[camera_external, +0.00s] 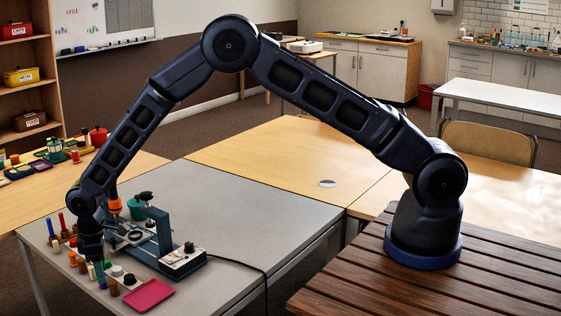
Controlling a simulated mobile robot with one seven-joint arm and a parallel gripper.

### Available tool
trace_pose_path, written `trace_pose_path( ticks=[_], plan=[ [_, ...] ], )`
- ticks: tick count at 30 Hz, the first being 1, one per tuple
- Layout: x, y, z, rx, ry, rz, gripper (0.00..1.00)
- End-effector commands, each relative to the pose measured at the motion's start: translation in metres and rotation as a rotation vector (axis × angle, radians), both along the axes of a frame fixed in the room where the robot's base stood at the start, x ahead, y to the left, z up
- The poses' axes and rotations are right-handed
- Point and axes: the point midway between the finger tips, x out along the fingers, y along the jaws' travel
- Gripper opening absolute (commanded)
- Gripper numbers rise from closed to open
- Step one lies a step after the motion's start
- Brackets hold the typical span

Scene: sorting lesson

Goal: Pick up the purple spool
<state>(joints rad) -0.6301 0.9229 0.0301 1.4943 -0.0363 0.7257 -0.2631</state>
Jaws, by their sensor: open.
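My gripper (94,262) points down over the front left of the grey table, low among a cluster of small coloured pegs and spools. It is open. Nothing is visibly lifted.
Blue peg (62,222) and brown peg (114,288) stand close by. A magenta tray (149,295) lies at the front.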

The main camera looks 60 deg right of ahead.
Motion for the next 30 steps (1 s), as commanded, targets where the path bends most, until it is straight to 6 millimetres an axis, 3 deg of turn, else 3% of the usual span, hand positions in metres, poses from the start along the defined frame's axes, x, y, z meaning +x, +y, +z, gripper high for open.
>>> trace_pose_path(
  ticks=[5,12,19,30],
  plan=[
    [0.0,0.0,-0.022,-0.001,0.001,0.0,0.42],
    [0.0,0.0,-0.024,0.001,-0.001,-0.001,0.42],
    [0.0,0.0,-0.024,0.001,-0.001,-0.001,0.01],
    [0.0,0.0,-0.018,0.002,-0.001,-0.001,0.01]
  ],
)
